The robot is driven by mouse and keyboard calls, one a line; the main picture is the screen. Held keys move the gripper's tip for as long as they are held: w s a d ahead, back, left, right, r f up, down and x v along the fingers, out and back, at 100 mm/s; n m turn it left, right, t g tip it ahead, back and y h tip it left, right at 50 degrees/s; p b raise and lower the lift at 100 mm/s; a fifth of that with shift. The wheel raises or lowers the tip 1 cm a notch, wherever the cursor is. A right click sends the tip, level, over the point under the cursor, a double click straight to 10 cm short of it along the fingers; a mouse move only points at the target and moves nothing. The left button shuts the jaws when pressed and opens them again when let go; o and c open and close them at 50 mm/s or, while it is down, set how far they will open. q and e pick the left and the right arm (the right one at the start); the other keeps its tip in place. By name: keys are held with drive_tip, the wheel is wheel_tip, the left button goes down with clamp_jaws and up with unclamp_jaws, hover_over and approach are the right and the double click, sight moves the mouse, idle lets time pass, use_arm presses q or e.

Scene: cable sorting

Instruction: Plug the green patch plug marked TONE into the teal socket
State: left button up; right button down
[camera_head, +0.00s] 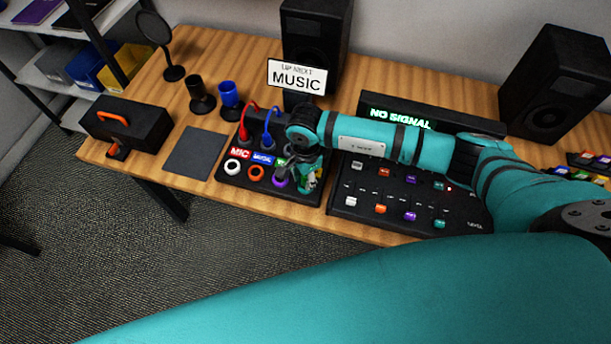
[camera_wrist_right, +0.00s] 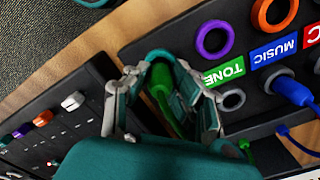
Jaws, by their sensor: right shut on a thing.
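My right gripper (camera_head: 308,172) is over the right end of the patch panel (camera_head: 229,180). In the right wrist view, the gripper (camera_wrist_right: 162,84) is shut on the green plug (camera_wrist_right: 162,98). The plug points at the teal socket (camera_wrist_right: 159,54), whose ring shows just beyond the fingers. The plug's tip overlaps the ring, but I cannot tell whether it is inside or just above. The green TONE label (camera_wrist_right: 224,73) is on the panel beside the gripper. The fingers and arm hide most of the plug and socket in the head view. My left gripper is not in view.
A purple socket (camera_wrist_right: 214,39) and an orange socket (camera_wrist_right: 275,12) lie beside the teal one. A red plug (camera_head: 245,130) and a blue plug (camera_head: 267,138) stand at the panel's back row. A mixer (camera_head: 395,205) sits to the right. A dark mat (camera_head: 197,152) is clear.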

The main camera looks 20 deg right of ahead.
drive_tip(key=shift+f+b, duration=0.25)
drive_tip(key=shift+b, duration=0.2)
idle(0.4)
drive_tip(key=c, duration=0.6)
unclamp_jaws()
drive_tip(key=shift+o, duration=0.2)
drive_tip(key=shift+r+p, duration=2.1)
drive_tip(key=shift+r, duration=1.4)
